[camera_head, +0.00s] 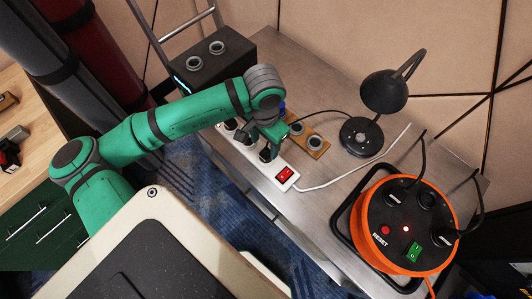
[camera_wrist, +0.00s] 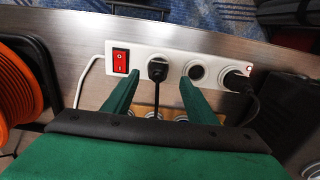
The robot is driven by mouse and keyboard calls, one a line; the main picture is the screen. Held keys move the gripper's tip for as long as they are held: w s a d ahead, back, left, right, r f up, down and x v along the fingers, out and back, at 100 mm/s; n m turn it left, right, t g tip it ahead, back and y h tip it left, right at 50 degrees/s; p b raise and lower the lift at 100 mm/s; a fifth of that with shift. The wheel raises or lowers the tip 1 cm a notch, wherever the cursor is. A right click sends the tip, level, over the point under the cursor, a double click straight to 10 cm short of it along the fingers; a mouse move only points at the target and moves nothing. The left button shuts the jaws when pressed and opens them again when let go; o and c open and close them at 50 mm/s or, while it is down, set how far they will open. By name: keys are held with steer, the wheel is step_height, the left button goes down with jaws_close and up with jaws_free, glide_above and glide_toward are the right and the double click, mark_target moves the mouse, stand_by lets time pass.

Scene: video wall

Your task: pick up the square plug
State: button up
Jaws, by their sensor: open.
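A white power strip (camera_wrist: 175,63) with a red switch (camera_wrist: 120,61) lies on the metal table. A small boxy black plug (camera_wrist: 157,69) sits in the socket beside the switch, its black cord running toward my gripper. A second black plug (camera_wrist: 236,81) sits at the strip's other end. An empty round socket (camera_wrist: 196,72) lies between them. My gripper (camera_wrist: 159,79) is open, its green fingers either side of the boxy plug's cord. I cannot tell whether the fingers reach down to the plug. In the head view my gripper (camera_head: 270,145) is low over the strip (camera_head: 251,153).
A desk lamp (camera_head: 362,136) and a wooden socket block (camera_head: 309,138) stand behind the strip. An orange cable reel (camera_head: 364,235) with several plugs is at the right. A black box (camera_head: 213,60) is at the back left. A white cord (camera_head: 350,176) crosses the table (camera_head: 325,205).

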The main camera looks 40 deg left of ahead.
mark_target(266, 151)
steer(key=shift+w+d+f, duration=0.1)
steer(key=shift+d+f, duration=0.05)
steer(key=shift+f, duration=1.15)
steer(key=shift+w+d+f, duration=0.1)
steer(key=shift+f, duration=1.2)
steer(key=c, duration=1.3)
steer(key=shift+o, duration=0.2)
steer(key=shift+s+a, duration=0.1)
steer(key=shift+s, duration=0.05)
